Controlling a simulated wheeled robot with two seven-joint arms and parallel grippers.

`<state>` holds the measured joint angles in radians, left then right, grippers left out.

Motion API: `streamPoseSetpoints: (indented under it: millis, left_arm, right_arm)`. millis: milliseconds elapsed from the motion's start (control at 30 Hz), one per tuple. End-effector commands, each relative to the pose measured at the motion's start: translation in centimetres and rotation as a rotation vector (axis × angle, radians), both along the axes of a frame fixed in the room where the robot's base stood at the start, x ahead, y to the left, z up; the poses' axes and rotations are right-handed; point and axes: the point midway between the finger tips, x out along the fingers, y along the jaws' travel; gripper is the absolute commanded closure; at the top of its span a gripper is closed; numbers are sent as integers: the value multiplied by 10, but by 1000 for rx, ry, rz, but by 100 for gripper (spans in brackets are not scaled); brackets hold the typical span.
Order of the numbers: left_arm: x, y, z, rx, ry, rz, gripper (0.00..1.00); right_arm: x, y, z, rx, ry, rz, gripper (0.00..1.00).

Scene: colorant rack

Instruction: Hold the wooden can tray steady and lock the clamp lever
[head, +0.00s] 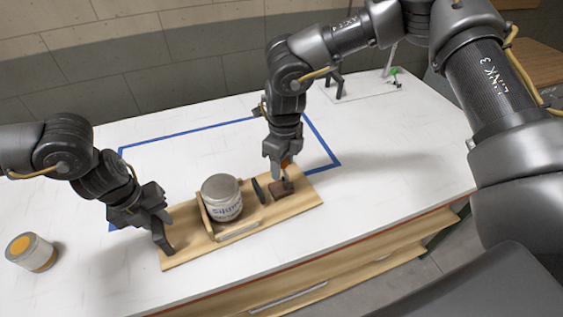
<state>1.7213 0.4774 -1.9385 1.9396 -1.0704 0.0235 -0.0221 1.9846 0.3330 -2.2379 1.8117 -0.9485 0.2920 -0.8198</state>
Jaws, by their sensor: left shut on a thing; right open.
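The wooden can tray (235,239) lies on the white table, angled up to the right. A grey-lidded can (222,198) stands upright in its wooden holder. My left gripper (163,228) is shut on the tray's left end. My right gripper (285,170) is open, pointing down above the brown block (282,190) near the tray's right end. An orange part, perhaps of the clamp lever (286,163), shows between its fingers; the gripper mostly hides it. A dark upright piece (259,191) stands between the can and the block.
A can with an orange top (31,251) stands at the table's left. Blue tape (318,139) marks a rectangle behind the tray. A stand with a green piece (393,73) is at the back right. The table's right side is clear.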

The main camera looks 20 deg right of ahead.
Motion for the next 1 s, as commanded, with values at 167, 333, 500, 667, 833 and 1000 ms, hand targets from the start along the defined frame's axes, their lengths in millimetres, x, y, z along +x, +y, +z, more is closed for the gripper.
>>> streamPoseSetpoints:
  millis: [167,333,500,667,833,1000]
  left_arm:
    - [0,0,0,-1,1,0,100]
    - [0,0,0,0,1,0,100]
    - [0,0,0,0,1,0,100]
    - [0,0,0,0,1,-1,100]
    - [-1,0,0,0,1,-1,100]
    - [-1,0,-1,1,2,-1,100]
  right_arm:
    - [0,0,0,0,0,0,51]
    - [0,0,0,0,0,0,68]
    - [0,0,0,0,0,0,90]
    - [0,0,0,-1,-1,-1,100]
    - [0,-1,0,7,1,-2,100]
    - [0,-6,0,57,9,-5,100]
